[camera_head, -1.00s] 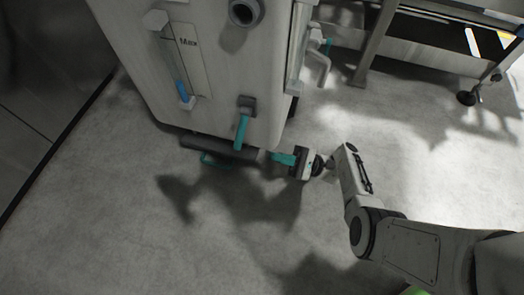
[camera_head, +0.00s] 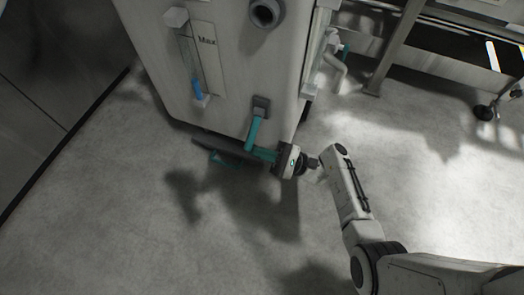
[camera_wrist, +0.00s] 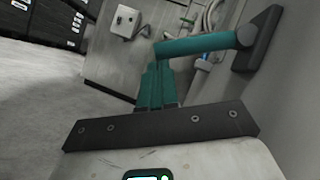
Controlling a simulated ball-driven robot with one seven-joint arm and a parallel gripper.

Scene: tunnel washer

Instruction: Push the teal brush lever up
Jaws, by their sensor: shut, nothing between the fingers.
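The teal brush lever (camera_head: 254,132) hangs down from a dark square mount (camera_head: 261,104) on the front of the white machine body, near its lower right corner. In the wrist view the lever (camera_wrist: 203,43) runs sideways from its mount (camera_wrist: 260,38) at the upper right. My gripper (camera_head: 262,154) has teal fingers, closed together and empty, at the lever's lower free end. In the wrist view the gripper (camera_wrist: 154,68) sits just below that end. The fingertips overlap the lever's tip there; I cannot tell whether they touch.
A metal frame (camera_head: 385,55) stands at right. The floor in front is clear.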

